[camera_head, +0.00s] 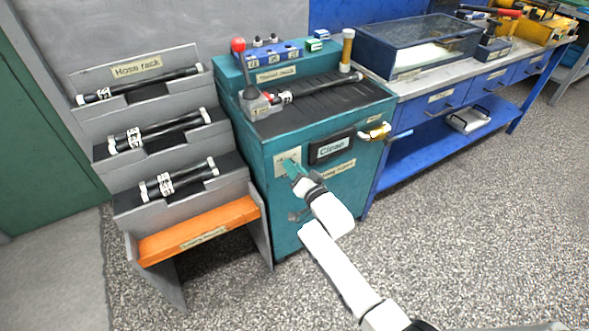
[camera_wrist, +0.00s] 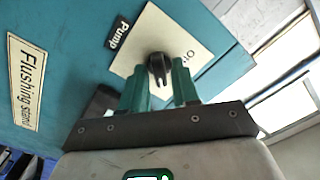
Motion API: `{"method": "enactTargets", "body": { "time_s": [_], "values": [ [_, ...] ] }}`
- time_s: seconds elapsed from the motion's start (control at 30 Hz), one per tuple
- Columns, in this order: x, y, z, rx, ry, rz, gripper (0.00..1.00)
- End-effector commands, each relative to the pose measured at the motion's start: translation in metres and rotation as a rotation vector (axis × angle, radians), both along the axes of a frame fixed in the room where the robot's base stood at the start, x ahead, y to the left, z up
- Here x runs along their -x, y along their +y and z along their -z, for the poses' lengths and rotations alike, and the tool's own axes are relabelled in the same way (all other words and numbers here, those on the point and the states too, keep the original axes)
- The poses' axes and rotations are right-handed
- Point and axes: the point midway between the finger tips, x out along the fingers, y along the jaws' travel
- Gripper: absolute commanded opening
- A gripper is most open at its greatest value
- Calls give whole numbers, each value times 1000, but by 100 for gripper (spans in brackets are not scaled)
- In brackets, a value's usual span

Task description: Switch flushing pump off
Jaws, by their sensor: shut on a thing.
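The teal flushing stand (camera_head: 290,215) stands in the middle of the head view. On its front is a pale switch plate (camera_head: 283,158). In the wrist view this switch plate (camera_wrist: 185,40) carries a "Pump" label (camera_wrist: 119,35) and partly visible lettering at its right. The black rotary knob (camera_wrist: 158,64) sits on the plate between the teal fingers of my gripper (camera_wrist: 159,84), which is shut on it. In the head view my gripper (camera_head: 292,170) reaches the plate and hides the knob.
A "Clean" display (camera_head: 332,148) and a yellow-and-blue fitting (camera_head: 378,132) are right of the plate. A red-knobbed lever (camera_head: 240,60) rises from the stand top. A hose rack (camera_head: 150,120) stands left, a blue workbench (camera_head: 440,103) right. The speckled floor in front is clear.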

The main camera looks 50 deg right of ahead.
Motion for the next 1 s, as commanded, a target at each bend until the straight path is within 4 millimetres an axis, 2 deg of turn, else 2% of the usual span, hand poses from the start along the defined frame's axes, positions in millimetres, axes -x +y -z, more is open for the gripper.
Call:
{"method": "enactTargets", "body": {
  "time_s": [0.27, 1.0],
  "values": [
    [0, 1, 1, 161, 48, 0, 0],
    [0, 3, 2, 834, 240, -1, 0]
  ]
}}
